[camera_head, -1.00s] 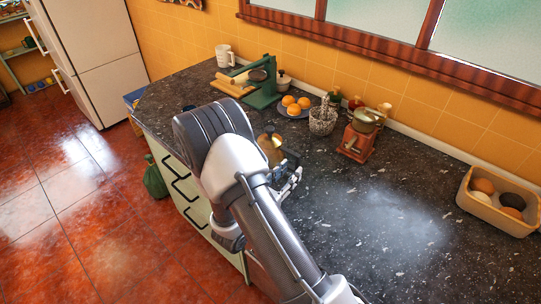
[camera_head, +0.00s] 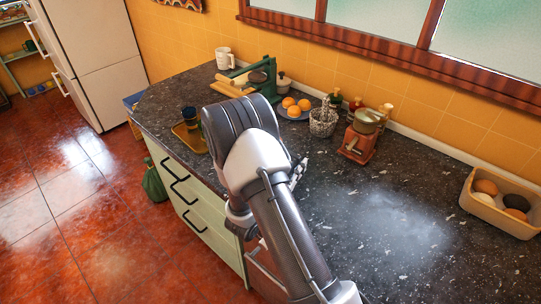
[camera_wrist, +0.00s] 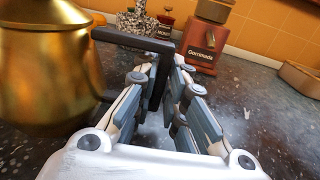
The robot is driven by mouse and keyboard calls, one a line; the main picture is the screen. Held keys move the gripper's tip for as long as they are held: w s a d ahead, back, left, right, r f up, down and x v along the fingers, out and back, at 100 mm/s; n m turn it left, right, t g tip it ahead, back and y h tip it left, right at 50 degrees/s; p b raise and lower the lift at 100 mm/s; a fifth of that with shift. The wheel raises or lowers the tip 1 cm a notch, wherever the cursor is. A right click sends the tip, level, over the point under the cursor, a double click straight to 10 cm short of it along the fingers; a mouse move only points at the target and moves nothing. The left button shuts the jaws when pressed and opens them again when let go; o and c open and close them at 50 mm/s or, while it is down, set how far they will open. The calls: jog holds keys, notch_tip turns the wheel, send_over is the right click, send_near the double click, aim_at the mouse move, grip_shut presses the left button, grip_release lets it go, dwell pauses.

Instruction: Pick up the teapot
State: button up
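The teapot (camera_wrist: 45,70) is a shiny golden pot with a black angular handle (camera_wrist: 160,75), at the left of the wrist view. Its top is cut off there. In the head view my arm hides it. My gripper (camera_wrist: 162,80) is open, with one finger on each side of the upright part of the handle. The handle stands between the fingertips; I cannot tell whether either finger touches it.
A red coffee grinder (camera_head: 358,141), a speckled pot (camera_head: 323,122) and a plate of oranges (camera_head: 292,109) stand behind on the dark counter. A golden tray (camera_head: 188,140) lies left. The front right counter is clear.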

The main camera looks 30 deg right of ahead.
grip_shut()
dwell(0.3)
jog(key=shift+r, duration=0.2)
jog(key=shift+w+r, duration=0.1)
jog(key=shift+r, duration=0.15)
notch_tip(320, 180, up, 19)
jog(key=p, duration=0.6)
jog(key=shift+r+p, duration=0.15)
jog(key=shift+p, duration=0.25)
